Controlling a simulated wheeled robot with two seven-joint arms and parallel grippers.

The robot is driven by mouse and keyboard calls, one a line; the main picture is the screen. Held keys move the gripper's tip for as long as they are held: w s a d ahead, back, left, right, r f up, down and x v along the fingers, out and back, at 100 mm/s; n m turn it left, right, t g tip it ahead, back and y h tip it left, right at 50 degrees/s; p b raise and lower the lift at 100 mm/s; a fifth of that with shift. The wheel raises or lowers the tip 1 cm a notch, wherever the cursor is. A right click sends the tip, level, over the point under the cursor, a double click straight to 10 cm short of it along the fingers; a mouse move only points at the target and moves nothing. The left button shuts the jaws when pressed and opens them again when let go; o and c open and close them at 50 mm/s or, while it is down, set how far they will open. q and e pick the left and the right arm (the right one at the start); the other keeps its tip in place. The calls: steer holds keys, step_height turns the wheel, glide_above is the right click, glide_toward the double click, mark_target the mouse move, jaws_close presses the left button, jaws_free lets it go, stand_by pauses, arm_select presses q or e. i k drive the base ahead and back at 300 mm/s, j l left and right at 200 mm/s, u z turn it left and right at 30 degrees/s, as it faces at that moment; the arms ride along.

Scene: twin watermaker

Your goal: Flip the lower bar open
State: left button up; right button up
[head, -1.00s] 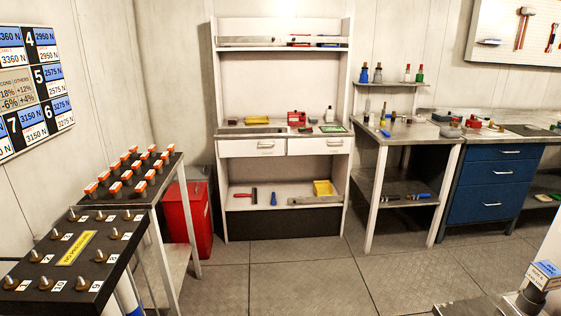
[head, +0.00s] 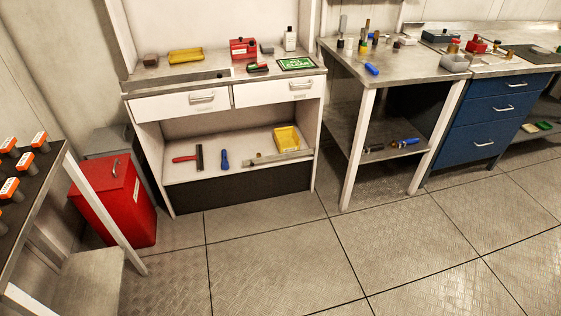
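A white shelf cabinet (head: 143,108) stands against the back wall. A flat metal bar (head: 180,82) lies along the left front edge of its counter. Another thin metal bar (head: 280,158) lies along the right front of its bottom shelf. I cannot tell which of these is the lower bar, or whether either is hinged. Neither of my grippers is in view.
A red bin (head: 115,205) and a table with orange-topped pieces (head: 28,161) stand at the left. A metal side table (head: 352,68) and a blue drawer cabinet (head: 490,120) stand at the right. The floor (head: 270,260) in front is clear.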

mark_target(251, 161)
steer(key=i+u, duration=0.25)
steer(key=u, duration=0.15)
steer(key=i+l+u, duration=0.1)
steer(key=i+u, duration=0.15)
steer(key=u, duration=0.15)
steer(key=i+l+u, duration=0.15)
steer(key=u, duration=0.25)
steer(key=i+l+u, duration=0.1)
steer(key=i+l, duration=0.65)
steer(key=i+l+u, duration=0.15)
steer(key=i+l, duration=0.25)
steer(key=l, duration=0.15)
steer(key=i+l+u, duration=0.1)
steer(key=i+l, duration=0.25)
steer(key=l, duration=0.15)
